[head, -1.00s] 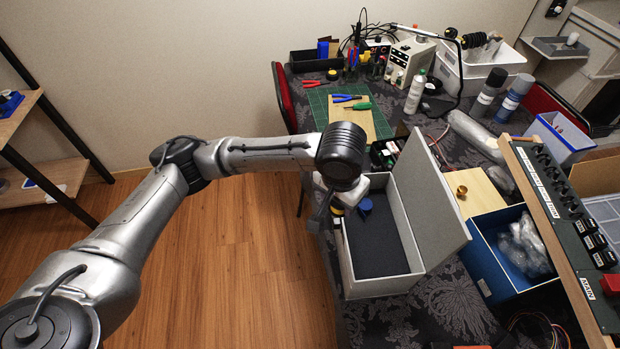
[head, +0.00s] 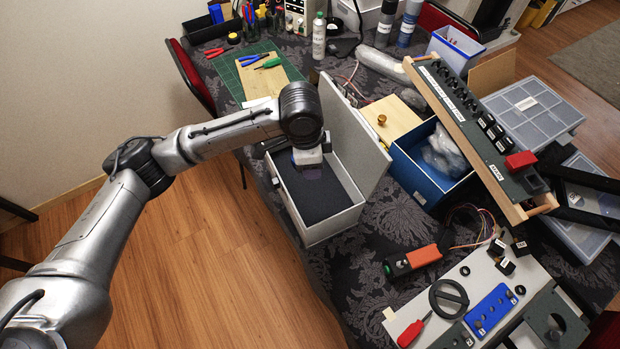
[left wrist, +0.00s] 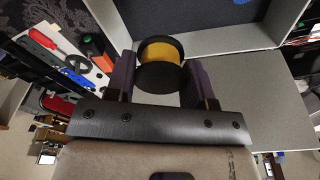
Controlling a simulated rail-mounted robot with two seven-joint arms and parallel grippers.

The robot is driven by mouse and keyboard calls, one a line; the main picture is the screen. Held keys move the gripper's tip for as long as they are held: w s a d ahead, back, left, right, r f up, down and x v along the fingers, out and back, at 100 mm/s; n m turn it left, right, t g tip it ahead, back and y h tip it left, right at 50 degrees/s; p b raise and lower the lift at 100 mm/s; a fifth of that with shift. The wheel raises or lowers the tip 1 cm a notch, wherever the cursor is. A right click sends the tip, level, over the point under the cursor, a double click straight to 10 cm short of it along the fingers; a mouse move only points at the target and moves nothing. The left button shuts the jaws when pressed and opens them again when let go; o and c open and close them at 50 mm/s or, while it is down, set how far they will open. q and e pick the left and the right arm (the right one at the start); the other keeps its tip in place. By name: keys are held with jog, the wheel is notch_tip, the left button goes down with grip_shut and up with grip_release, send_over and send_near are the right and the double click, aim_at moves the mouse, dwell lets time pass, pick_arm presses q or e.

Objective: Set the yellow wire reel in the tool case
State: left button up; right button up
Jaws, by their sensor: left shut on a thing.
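The tool case is a pale grey box (head: 330,222) with a dark lining (head: 315,198) and a raised lid (head: 352,135). My left gripper (head: 312,172) points down at the far end of its interior in the head view. In the left wrist view the left gripper (left wrist: 161,78) is shut on the yellow wire reel (left wrist: 161,52), which has dark flanges and sits between the purple fingers. The reel is hidden in the head view. I cannot tell whether it touches the lining. My right gripper is not in view.
A blue-lined box (head: 425,175) with clear bags stands right of the lid. A tilted switch panel (head: 470,125) is beyond it. A panel with a red screwdriver (head: 413,331) lies at the front right. A green mat (head: 235,75) with tools is at the back.

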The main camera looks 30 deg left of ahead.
aim_at(320, 200)
pick_arm(q)
jog(key=f+m, duration=0.1)
jog(key=m, duration=0.1)
jog(key=d+f+m, duration=0.1)
jog(key=m, duration=0.1)
jog(key=f+m+p, duration=0.1)
jog(key=shift+w+d+m+g, duration=0.15)
jog(key=shift+w+m+g, duration=0.15)
jog(key=shift+w+m, duration=0.1)
jog(key=f+m, duration=0.1)
jog(key=f, duration=0.3)
jog(key=f+m, duration=0.2)
jog(key=f, duration=0.2)
jog(key=f+m+b, duration=0.1)
jog(key=f, duration=0.3)
jog(key=shift+d+m+g, duration=0.3)
jog(key=shift+d+m, duration=0.1)
jog(key=shift+w+f, duration=0.1)
jog(key=shift+f, duration=0.2)
jog(key=o, duration=0.9)
jog(key=shift+f, duration=0.1)
